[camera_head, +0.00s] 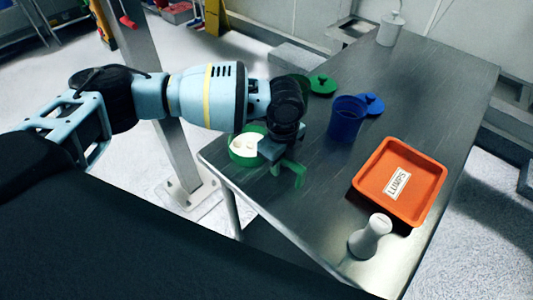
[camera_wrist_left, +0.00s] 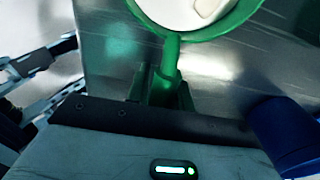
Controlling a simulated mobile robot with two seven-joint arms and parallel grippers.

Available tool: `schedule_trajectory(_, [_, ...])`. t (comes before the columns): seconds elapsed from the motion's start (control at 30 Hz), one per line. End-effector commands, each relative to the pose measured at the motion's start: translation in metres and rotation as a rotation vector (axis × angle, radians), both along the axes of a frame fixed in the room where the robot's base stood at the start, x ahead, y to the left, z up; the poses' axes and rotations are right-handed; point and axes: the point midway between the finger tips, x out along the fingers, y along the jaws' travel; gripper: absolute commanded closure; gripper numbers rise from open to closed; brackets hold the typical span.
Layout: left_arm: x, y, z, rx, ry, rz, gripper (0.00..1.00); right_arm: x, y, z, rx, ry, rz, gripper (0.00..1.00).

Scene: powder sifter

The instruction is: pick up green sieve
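The green sieve (camera_head: 235,154) is at the table's left edge, with pale lumps inside its round bowl. Its bowl also shows in the left wrist view (camera_wrist_left: 222,26), cut off by the top edge, and its handle (camera_wrist_left: 168,62) runs down toward my gripper. My left gripper (camera_head: 287,175) is just right of the bowl, at the handle. In the wrist view the handle end lies between the dark fingers (camera_wrist_left: 164,92). Whether they press on it cannot be told. My right gripper is not in view.
A blue cup (camera_head: 346,120) stands right of my gripper, with a blue lid (camera_head: 373,104) and a green lid (camera_head: 323,85) behind. An orange LUMPS tray (camera_head: 427,186) and a white bottle (camera_head: 369,238) are nearer the right front. A white container (camera_head: 389,30) stands at the back.

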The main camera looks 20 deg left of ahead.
Motion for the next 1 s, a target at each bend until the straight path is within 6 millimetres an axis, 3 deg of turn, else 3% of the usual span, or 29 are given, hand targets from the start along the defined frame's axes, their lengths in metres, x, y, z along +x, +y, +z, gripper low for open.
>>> schedule_trajectory(0.03, [0.0,0.0,0.0,0.0,0.0,0.0,0.84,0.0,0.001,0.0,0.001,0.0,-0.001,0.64])
schedule_trajectory(0.17, [0.0,0.0,0.0,0.0,0.0,0.0,1.0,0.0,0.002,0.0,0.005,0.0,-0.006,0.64])
schedule_trajectory(0.57, [0.0,0.0,0.003,-0.002,-0.002,0.0,1.0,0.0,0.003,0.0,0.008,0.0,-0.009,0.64])
schedule_trajectory(0.87, [0.001,-0.001,0.037,-0.003,-0.004,-0.001,1.0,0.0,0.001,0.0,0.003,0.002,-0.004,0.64])
schedule_trajectory(1.0, [-0.024,0.017,0.04,-0.001,-0.002,0.0,1.0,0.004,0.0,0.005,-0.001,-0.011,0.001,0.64])
